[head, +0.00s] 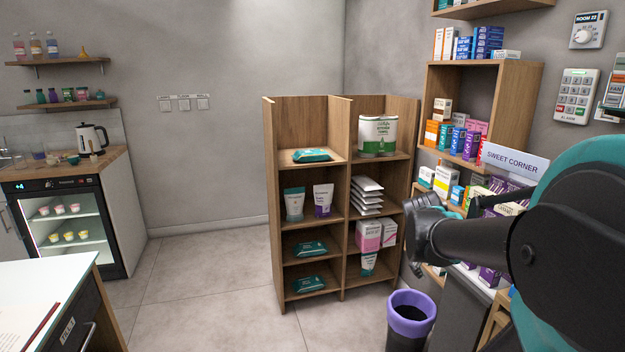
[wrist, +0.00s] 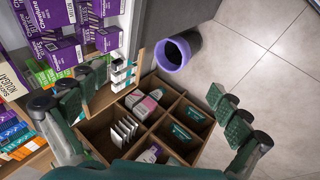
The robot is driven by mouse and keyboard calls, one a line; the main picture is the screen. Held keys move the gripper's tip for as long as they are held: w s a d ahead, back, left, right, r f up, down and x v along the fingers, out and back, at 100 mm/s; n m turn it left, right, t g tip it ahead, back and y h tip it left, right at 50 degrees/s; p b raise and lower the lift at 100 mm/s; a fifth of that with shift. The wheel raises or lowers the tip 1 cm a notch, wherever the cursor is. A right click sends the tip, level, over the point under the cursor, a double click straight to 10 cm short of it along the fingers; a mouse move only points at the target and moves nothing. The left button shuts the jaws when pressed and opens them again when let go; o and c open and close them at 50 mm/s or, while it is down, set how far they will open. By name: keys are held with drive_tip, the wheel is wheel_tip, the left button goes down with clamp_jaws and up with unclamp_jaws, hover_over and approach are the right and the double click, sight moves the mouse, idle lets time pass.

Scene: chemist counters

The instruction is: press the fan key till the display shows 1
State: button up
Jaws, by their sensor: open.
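No key that I can read as a fan key shows in either view. My arm covers the lower right of the head view.
A wooden shelf unit (head: 341,200) with packets stands mid-room. A purple-rimmed bin (head: 410,312) stands before it, also in the wrist view (wrist: 178,52). A stocked wall shelf (head: 507,110) and wall switches (head: 183,104) show. The floor (head: 200,280) at left is clear.

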drive_tip(key=s+a+f+m+y, duration=0.4)
drive_tip(key=s+a+f+y, duration=0.1)
drive_tip(key=s+a+f, duration=0.6)
drive_tip(key=a+f, duration=0.2)
drive_tip(key=a, duration=0.2)
drive_tip(key=shift+f+m+g, duration=0.3)
drive_tip(key=shift+g, duration=0.1)
clamp_jaws()
